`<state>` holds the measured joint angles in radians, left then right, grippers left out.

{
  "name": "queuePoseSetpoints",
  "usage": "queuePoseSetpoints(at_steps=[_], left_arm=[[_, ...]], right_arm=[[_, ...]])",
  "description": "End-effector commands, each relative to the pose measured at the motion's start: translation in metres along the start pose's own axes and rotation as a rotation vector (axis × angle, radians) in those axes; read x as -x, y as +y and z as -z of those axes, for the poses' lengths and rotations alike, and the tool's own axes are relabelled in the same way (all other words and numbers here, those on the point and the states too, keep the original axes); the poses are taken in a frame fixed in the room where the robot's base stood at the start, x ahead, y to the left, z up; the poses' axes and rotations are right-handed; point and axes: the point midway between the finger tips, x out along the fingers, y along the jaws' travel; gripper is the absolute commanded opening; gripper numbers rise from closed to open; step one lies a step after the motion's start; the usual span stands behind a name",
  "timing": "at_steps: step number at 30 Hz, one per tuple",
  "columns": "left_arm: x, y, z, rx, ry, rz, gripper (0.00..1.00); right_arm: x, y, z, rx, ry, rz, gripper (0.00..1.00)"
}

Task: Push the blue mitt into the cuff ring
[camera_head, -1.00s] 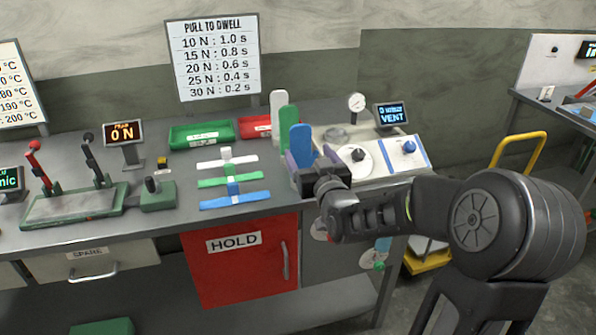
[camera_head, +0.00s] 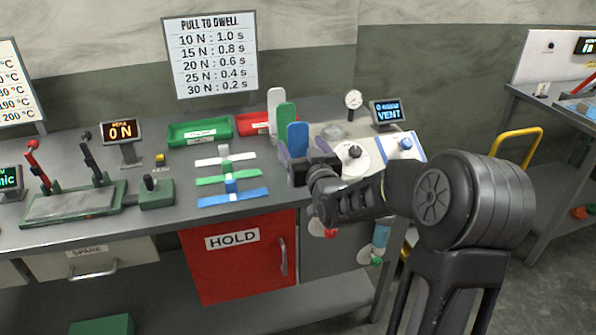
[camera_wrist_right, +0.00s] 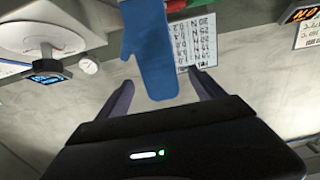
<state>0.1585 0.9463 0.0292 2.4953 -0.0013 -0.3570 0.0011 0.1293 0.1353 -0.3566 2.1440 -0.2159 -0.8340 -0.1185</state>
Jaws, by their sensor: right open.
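The blue mitt (camera_head: 298,137) stands upright at the front of a row with a green and a white mitt. In the right wrist view the blue mitt (camera_wrist_right: 149,48) shows large, beyond and between the fingertips. My right gripper (camera_head: 307,157) is open at the mitt, one finger to each side; whether they touch it I cannot tell. The open fingers also show in the wrist view (camera_wrist_right: 160,77). A round grey fitting (camera_head: 333,131) on the pale panel behind may be the cuff ring; I cannot tell for sure. My left gripper is not in view.
The green mitt (camera_head: 286,117) and white mitt (camera_head: 275,105) stand close behind. A panel with a blue knob (camera_head: 405,145), a gauge (camera_head: 353,99) and a VENT display (camera_head: 386,112) lie to the right. Green tray (camera_head: 200,132) and coloured crosses (camera_head: 228,181) lie left.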

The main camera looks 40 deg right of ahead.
Motion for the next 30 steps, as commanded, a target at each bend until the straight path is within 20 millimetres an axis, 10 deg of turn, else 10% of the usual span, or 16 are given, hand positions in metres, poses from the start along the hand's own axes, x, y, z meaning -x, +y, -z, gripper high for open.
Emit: queuePoseSetpoints(at_steps=[9, 30], left_arm=[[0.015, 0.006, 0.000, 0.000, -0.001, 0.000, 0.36], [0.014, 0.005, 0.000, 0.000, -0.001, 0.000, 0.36]], right_arm=[[-0.040, 0.001, 0.001, 0.002, 0.000, 0.000, 0.78], [-0.041, 0.001, 0.000, 0.001, 0.000, 0.000, 0.71]])
